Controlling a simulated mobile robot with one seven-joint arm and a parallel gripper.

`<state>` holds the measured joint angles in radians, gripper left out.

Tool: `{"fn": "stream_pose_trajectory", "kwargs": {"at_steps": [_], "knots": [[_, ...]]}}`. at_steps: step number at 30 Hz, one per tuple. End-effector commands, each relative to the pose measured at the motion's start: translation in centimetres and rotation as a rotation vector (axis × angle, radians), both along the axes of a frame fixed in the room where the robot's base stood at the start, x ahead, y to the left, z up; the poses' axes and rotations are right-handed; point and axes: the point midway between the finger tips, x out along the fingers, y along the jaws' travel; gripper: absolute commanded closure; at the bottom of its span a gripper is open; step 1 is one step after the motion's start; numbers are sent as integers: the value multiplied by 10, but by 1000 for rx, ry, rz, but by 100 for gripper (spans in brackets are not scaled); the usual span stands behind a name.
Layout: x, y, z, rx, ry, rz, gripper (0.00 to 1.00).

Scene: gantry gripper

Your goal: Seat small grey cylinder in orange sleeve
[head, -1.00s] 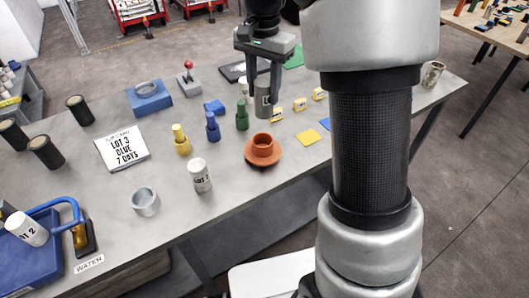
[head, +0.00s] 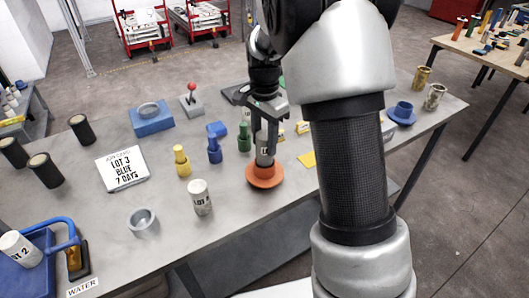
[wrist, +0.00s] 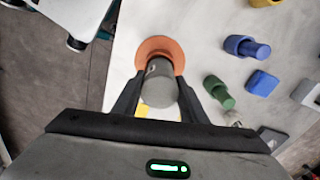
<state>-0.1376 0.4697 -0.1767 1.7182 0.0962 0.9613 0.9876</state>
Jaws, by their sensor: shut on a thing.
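The small grey cylinder (head: 263,152) is upright between the fingers of my gripper (head: 265,145), which is shut on it. The orange sleeve (head: 265,178), a short cup on a wide round flange, stands on the grey table directly under the cylinder. The cylinder's lower end meets the sleeve's mouth in the head view; I cannot tell how deep it sits, if at all. In the wrist view the cylinder (wrist: 159,88) lies between the fingers and overlaps the orange flange (wrist: 160,43), hiding the sleeve's opening.
Green (head: 244,139), blue (head: 214,150) and yellow (head: 181,161) stepped pegs stand left of the sleeve. A white labelled cylinder (head: 201,198) and a grey ring cup (head: 143,222) are nearer the front. A blue flanged sleeve (head: 401,113) stands at the right.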

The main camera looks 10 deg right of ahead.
Motion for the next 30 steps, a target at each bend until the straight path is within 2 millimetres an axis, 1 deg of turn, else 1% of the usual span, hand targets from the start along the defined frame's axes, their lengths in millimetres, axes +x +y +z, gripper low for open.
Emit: {"fn": "stream_pose_trajectory", "kwargs": {"at_steps": [6, 9, 17, 21, 22, 24, 25, 30], "knots": [[-1, 0, -33, 1, 3, -1, 100], [0, 0, -41, 1, 0, -1, 100], [0, 0, -42, 0, -1, 0, 100], [0, 0, -46, 0, -1, 0, 100], [0, 0, -46, 0, 1, 0, 58], [0, 0, -46, 0, 1, 0, 46], [-1, 0, -46, 0, 1, 0, 43], [0, 0, -46, 0, 1, 0, 43]]}}
